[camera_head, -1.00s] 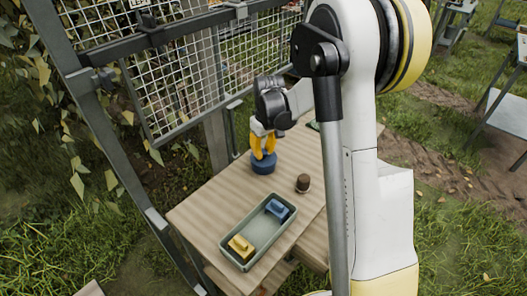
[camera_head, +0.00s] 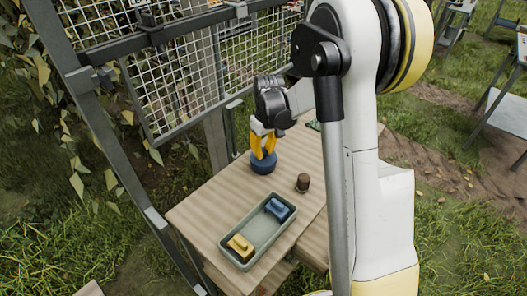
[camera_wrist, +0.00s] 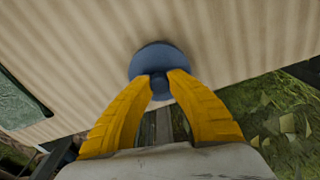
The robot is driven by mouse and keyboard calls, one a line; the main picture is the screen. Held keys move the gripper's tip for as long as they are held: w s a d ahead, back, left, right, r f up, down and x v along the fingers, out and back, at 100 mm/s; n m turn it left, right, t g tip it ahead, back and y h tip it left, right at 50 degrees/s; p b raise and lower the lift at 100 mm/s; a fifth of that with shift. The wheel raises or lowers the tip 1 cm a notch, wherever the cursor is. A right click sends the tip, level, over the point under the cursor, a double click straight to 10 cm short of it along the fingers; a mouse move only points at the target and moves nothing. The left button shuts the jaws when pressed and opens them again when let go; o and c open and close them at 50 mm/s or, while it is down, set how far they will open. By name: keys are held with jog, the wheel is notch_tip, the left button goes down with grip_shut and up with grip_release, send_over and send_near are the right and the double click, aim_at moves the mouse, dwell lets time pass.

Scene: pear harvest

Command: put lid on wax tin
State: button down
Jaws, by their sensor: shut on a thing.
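My gripper (camera_head: 263,155) points down near the back of the wooden table. Its yellow fingers are shut on the small knob of a round blue lid (camera_wrist: 158,62), which also shows in the head view (camera_head: 263,167). In the head view the blue shape under the fingers looks thick and round and sits at the tabletop. I cannot tell the lid apart from a tin beneath it, nor whether there is a gap. In the wrist view the fingertips meet the knob from both sides, and the lid hides what is below it.
A green tray (camera_head: 226,252) in front holds a yellow block (camera_head: 240,246) and a blue block (camera_head: 277,209). A small brown jar-like thing (camera_head: 303,183) stands to the right of the lid. A wire mesh panel (camera_head: 175,85) rises behind the table (camera_head: 205,205). The table's left part is clear.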

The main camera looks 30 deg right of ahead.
aim_at(265, 153)
jog(key=shift+f+b, duration=0.45)
jog(key=shift+f, duration=0.15)
jog(key=c, duration=1.6)
grip_release()
jog(key=shift+r, duration=0.1)
jog(key=shift+s+d+r+p, duration=0.1)
jog(key=shift+s+r+p, duration=0.1)
jog(key=shift+r+p, duration=1.35)
jog(key=shift+s+a+r+p, duration=0.15)
jog(key=shift+r+p, duration=0.75)
jog(key=shift+r, duration=1.15)
jog(key=shift+s+d+r+p, duration=0.2)
jog(key=shift+r+p, duration=1.05)
jog(key=shift+r, duration=0.55)
